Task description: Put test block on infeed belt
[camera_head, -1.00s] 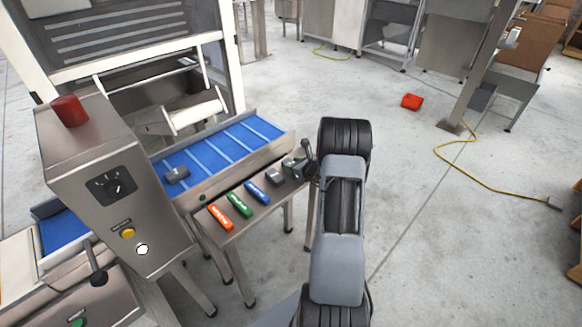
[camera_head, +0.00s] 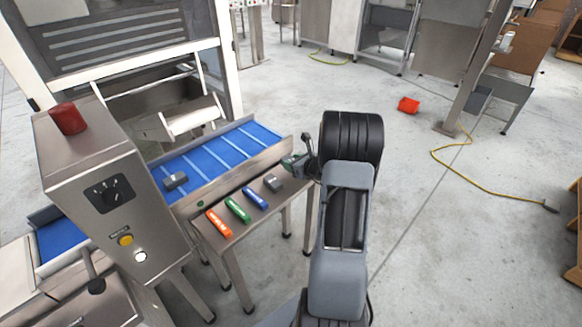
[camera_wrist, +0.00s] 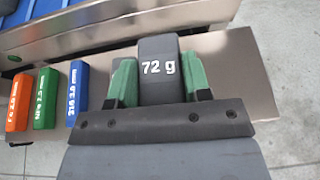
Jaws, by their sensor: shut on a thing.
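My gripper (camera_wrist: 158,85) has green fingers shut on a dark grey block (camera_wrist: 160,55) marked "72 g". In the head view, my gripper (camera_head: 294,162) is above the right end of the small steel side table (camera_head: 240,242), and the held block is hard to make out there. The blue infeed belt (camera_head: 215,160) runs behind this table, to the left of my gripper. A grey block (camera_head: 176,181) lies on the belt.
On the side table lie an orange bar (camera_head: 219,223), a green bar (camera_head: 238,209), a blue bar (camera_head: 255,197) and another grey block (camera_head: 272,184). A steel control box (camera_head: 105,190) stands at the left. The belt's right part is clear.

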